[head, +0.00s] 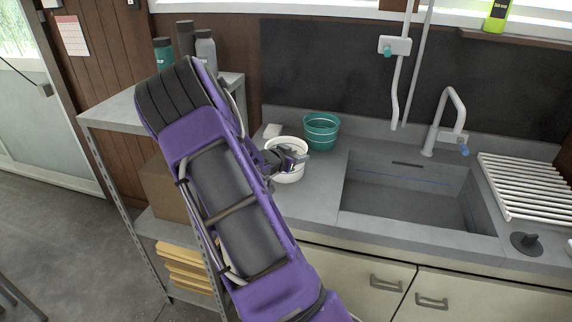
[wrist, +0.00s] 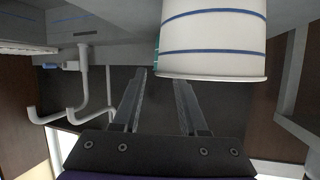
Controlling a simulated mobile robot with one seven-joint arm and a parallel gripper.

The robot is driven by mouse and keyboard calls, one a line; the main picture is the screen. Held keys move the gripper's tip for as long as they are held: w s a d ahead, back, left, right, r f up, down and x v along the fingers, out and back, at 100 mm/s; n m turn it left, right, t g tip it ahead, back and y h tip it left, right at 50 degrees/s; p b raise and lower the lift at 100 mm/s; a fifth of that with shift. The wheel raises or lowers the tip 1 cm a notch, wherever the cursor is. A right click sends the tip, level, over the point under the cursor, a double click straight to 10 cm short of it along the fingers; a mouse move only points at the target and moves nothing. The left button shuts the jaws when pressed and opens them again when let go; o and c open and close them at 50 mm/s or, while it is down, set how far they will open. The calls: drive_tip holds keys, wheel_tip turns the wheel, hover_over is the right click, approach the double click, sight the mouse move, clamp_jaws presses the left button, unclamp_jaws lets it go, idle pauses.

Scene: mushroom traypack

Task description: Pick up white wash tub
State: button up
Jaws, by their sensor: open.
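The white wash tub (head: 287,178) stands on the grey counter left of the sink, partly hidden behind my gripper (head: 292,160). In the wrist view, which appears upside down, the tub (wrist: 213,45) is white with blue bands and fills the upper right. My gripper (wrist: 160,78) is open there, with nothing between its fingers. The fingertips are near the tub's rim, and the right finger is nearly in line with the tub's left side. I cannot tell whether they touch.
A teal tub (head: 320,133) stands just behind and right of the white one. A small white block (head: 272,131) lies behind it. The sink (head: 410,190) with its tap (head: 445,120) is to the right. A shelf (head: 110,110) with bottles is at the left.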

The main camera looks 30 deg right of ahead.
drive_tip(key=shift+x, duration=1.55)
clamp_jaws()
drive_tip(key=shift+a, duration=0.1)
